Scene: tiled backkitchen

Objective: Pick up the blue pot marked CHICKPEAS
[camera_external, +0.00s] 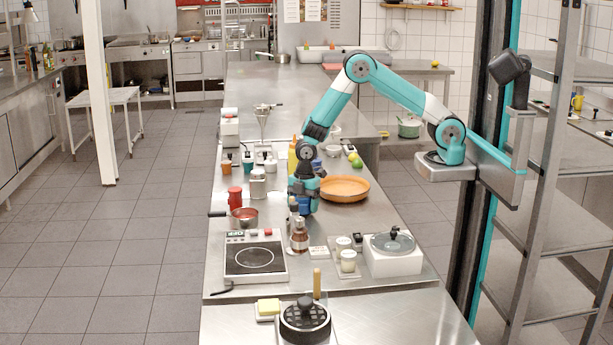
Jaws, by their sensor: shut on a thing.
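My gripper (303,192) points down over the middle of the steel counter, left of an orange round dish (344,188). It is shut on a small blue pot (305,207), which shows just below the wrist. The marking on the pot is too small to read. I cannot tell whether the pot still touches the counter.
A brown bottle (299,237) stands close in front of the pot. A red-brown saucepan (244,216) and a hot plate (255,257) are to the left.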

